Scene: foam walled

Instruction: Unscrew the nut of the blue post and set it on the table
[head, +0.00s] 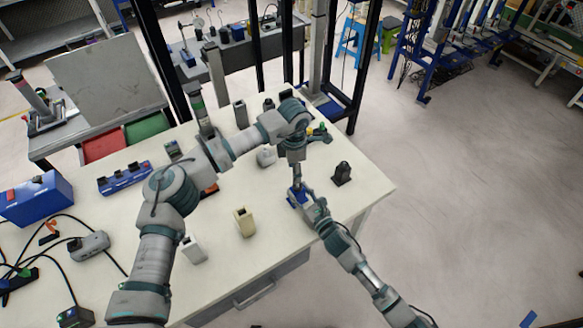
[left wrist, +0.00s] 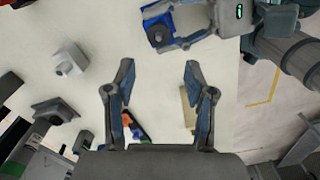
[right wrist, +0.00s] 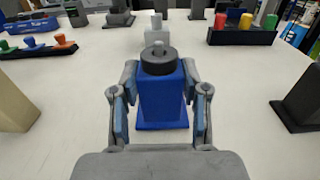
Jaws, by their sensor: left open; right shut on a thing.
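The blue post (right wrist: 162,105) stands upright on its square base on the table. A dark round nut (right wrist: 158,61) sits on its top, around a grey threaded stud. My right gripper (right wrist: 160,82) is shut on the post's body from both sides, below the nut. The left wrist view shows the post (left wrist: 153,18) and nut (left wrist: 159,35) from above, at the top of the picture. My left gripper (left wrist: 159,68) is open with nothing between its fingers. In the head view it points down close above the post (head: 293,200), partly hiding it.
A black post (head: 341,174) stands right of the blue one, near the table edge. A pale post (head: 266,157) stands behind it. A beige post (head: 244,223) and a white post (head: 193,251) stand at the front left. A rack of coloured pegs (right wrist: 242,33) is at the back.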

